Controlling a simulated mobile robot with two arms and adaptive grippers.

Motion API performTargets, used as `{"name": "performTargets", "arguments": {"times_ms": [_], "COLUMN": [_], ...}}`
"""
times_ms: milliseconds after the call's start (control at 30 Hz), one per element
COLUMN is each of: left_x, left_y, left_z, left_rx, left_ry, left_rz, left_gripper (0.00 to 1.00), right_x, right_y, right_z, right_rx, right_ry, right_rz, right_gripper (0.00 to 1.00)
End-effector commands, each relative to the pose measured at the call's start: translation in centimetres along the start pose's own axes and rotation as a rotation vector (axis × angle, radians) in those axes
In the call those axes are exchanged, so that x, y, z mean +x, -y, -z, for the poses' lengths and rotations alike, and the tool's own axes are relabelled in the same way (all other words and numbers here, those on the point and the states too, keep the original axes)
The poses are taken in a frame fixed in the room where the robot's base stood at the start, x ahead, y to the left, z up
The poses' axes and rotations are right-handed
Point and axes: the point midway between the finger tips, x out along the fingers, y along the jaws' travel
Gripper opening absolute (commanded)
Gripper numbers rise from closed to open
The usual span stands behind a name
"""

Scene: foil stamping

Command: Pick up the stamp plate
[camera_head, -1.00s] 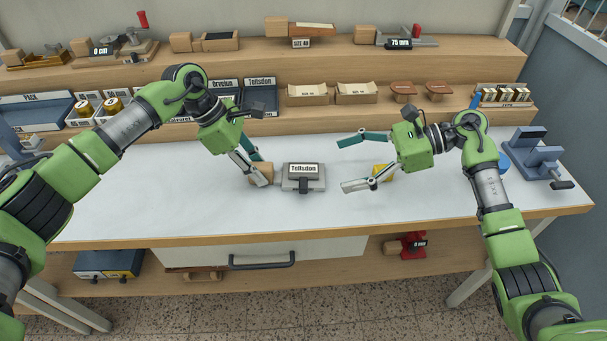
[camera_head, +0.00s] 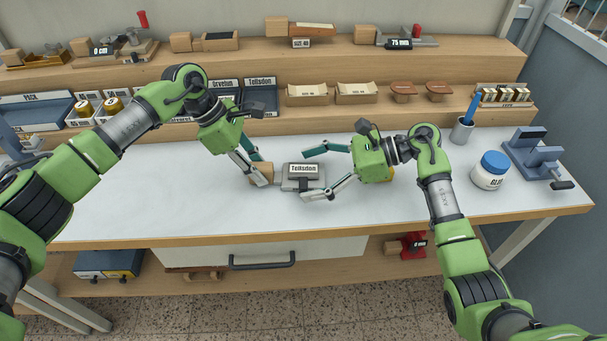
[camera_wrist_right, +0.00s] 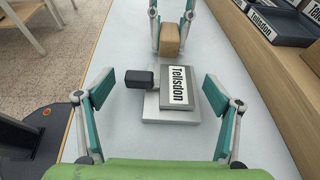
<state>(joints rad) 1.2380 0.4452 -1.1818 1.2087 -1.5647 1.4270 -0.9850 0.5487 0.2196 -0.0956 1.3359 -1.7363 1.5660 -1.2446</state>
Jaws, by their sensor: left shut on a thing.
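The stamp plate (camera_head: 303,170), dark grey with a white "Tellsdon" label, sits on a light grey metal holder (camera_head: 318,186) on the white table. In the right wrist view the plate (camera_wrist_right: 180,88) lies ahead between my right fingers, beside a black block (camera_wrist_right: 139,79). My right gripper (camera_head: 305,176) is open, its fingers spread to either side of the holder and apart from the plate. My left gripper (camera_head: 262,170) is shut on a wooden block (camera_head: 261,173) at the holder's left end; the block (camera_wrist_right: 170,40) also shows in the right wrist view.
A glue jar (camera_head: 490,171), a cup with a blue pen (camera_head: 462,130) and a blue-grey device (camera_head: 537,157) stand at the right. A yellow object (camera_head: 391,173) is mostly hidden behind my right gripper. Loaded shelves (camera_head: 340,118) line the back.

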Motion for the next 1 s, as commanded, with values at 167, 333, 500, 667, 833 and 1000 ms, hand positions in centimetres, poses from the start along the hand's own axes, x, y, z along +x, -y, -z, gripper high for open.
{"name": "performTargets", "arguments": {"times_ms": [167, 333, 500, 667, 833, 1000], "left_x": [0.0, 0.0, 0.0, 0.0, 0.1, 0.1], "left_y": [0.0, 0.0, 0.0, 0.0, 0.0, 0.1], "left_z": [0.0, 0.0, 0.0, 0.0, 0.0, 0.0], "left_rx": [-0.001, -0.001, 0.000, 0.000, 0.000, 0.000], "left_ry": [-0.001, 0.000, 0.000, -0.001, -0.001, -0.001], "left_rz": [0.000, 0.000, 0.000, 0.001, 0.001, 0.002], "left_gripper": [0.02, 0.02, 0.02, 0.02, 0.02, 0.02], "right_x": [0.0, 0.0, -0.2, -1.1, -2.4, -3.5], "right_y": [0.0, 0.0, 0.0, 0.1, 0.1, 0.0], "right_z": [0.0, -0.1, -0.3, -2.4, -5.7, -8.2], "right_rx": [0.000, -0.001, -0.003, -0.008, -0.008, -0.006], "right_ry": [0.000, 0.001, 0.001, 0.000, -0.001, 0.001], "right_rz": [0.000, 0.000, 0.001, 0.002, 0.002, 0.001], "right_gripper": [0.40, 0.36, 0.36, 0.36, 0.36, 0.36]}}
